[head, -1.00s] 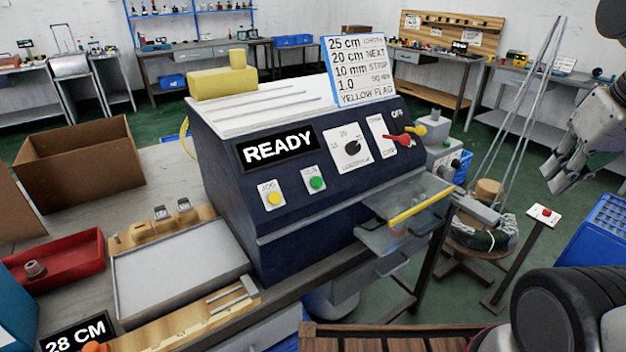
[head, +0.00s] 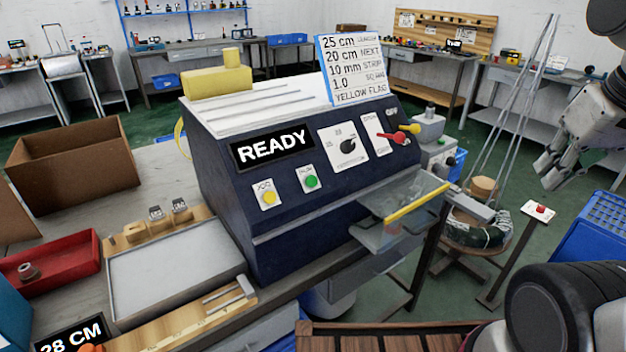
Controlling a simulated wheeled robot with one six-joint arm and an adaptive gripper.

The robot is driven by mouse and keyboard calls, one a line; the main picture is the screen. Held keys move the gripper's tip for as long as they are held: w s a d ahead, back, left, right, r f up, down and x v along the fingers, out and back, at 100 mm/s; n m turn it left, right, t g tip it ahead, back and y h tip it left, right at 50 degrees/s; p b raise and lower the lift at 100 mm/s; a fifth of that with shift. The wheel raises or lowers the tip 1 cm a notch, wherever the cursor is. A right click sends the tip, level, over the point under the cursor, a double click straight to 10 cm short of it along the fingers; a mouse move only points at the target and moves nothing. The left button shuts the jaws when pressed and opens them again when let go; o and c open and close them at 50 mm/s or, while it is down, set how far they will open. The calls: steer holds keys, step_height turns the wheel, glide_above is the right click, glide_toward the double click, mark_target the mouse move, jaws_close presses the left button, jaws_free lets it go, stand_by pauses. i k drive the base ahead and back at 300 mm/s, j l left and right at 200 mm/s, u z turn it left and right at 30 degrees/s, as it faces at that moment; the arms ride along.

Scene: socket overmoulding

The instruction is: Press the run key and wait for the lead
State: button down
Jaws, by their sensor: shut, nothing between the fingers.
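The dark blue machine (head: 300,220) stands on the bench in the middle of the head view. Its display (head: 271,149) reads READY. The green run key (head: 311,181) sits on the front panel, right of a yellow key (head: 268,196). A dial (head: 348,146) and a red lever (head: 391,137) are further right. A clear guard with a yellow bar (head: 418,202) covers the outlet at the right; I see no lead lying there. My gripper (head: 550,180) is at the far right, shut and empty, well apart from the machine and its keys.
A card (head: 352,68) on top lists 25 cm, 20 cm, 10 mm and yellow flag. A grey tray (head: 175,275), a red bin (head: 50,272) and a cardboard box (head: 75,160) are left. A coil on a stool (head: 476,234) and a red button post (head: 540,209) stand right.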

mark_target(311, 181)
steer(key=k+j, duration=0.95)
steer(key=k, duration=0.15)
